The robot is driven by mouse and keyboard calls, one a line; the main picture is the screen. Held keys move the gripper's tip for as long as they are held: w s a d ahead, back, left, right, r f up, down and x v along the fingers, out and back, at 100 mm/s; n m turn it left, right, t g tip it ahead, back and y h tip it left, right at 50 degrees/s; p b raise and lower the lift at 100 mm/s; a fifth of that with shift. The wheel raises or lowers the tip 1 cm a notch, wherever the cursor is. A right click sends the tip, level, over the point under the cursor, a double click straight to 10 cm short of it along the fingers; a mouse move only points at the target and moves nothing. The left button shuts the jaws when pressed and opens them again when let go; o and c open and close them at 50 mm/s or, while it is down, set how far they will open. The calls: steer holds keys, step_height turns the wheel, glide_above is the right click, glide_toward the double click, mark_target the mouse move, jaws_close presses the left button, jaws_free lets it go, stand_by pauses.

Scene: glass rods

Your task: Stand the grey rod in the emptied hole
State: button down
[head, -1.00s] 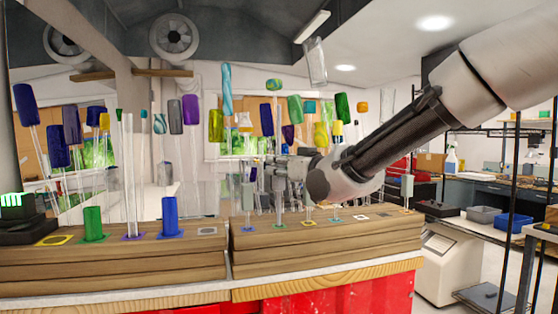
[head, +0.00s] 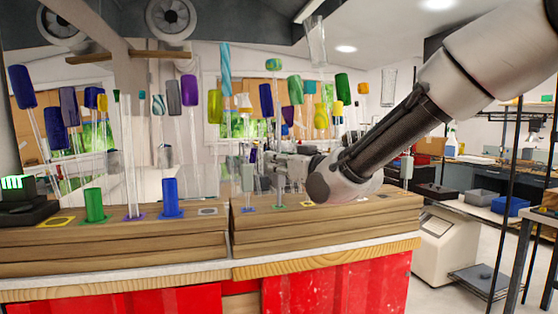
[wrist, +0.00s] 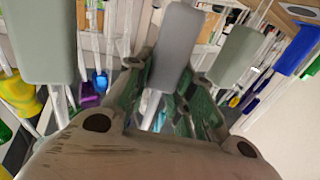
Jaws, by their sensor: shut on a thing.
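My gripper (head: 279,178) is low over the right wooden block (head: 320,219). In the wrist view its green-padded fingers (wrist: 168,105) are shut around the grey rod (wrist: 175,45), whose blue-grey end stands up between them. In the head view the gripper hides most of this rod, and I cannot tell whether its lower end is in a hole. A green-marked spot (head: 279,206) lies below the gripper. The left wooden block (head: 110,247) has a bare grey-marked spot (head: 208,211) at its right end and a bare yellow-marked spot (head: 55,222) at its left.
Many coloured-ended rods fill the background.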

steer(key=shift+f, duration=0.25)
stand_by(0.5)
steer(key=c, duration=1.1)
jaws_free()
steer(key=shift+c, duration=0.2)
steer(key=shift+s, duration=0.1)
steer(key=v, duration=1.1)
steer(key=s+d+f+m+g+h, duration=0.1)
steer(key=s+d+f+g+h, duration=0.25)
steer(key=f, duration=0.35)
steer(key=s+d+f+g+h, duration=0.25)
steer(key=d+f, duration=0.25)
steer(key=f, duration=0.3)
steer(key=s+d+m+g+h, duration=0.1)
steer(key=s+d+m+h, duration=0.1)
steer(key=s+d, duration=0.6)
steer(key=s+d+m+g+h, duration=0.2)
steer(key=s+d, duration=0.6)
steer(key=d, duration=0.5)
steer(key=r+m+h, duration=0.1)
steer(key=m, duration=0.1)
steer(key=shift+d+m+g, duration=0.2)
steer(key=shift+m+g, duration=0.1)
steer(key=shift+m, duration=0.1)
